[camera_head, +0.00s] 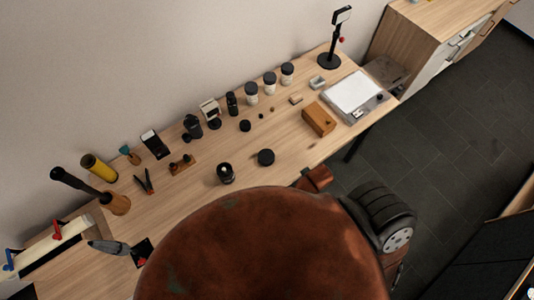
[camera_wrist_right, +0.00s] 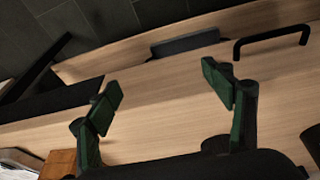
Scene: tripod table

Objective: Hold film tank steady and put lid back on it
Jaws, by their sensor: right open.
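The film tank looks to be the open black cylinder with a pale inside (camera_head: 226,174), standing upright near the front edge of the table. A round, flat black piece that looks like its lid (camera_head: 265,157) lies on the wood to its right, apart from it. My right gripper (camera_wrist_right: 163,85) shows in the right wrist view, its two green fingers wide apart with nothing between them. Neither tank nor lid can be made out for sure in that view. My left gripper is not in view.
Behind stand dark bottles, pale cups with dark lids (camera_head: 270,83) and a small stand (camera_head: 210,113). A wooden box (camera_head: 319,119) and white panel (camera_head: 352,92) lie right. Yellow cylinder (camera_head: 98,167) and pliers (camera_head: 145,181) are left. Wood around the lid is clear.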

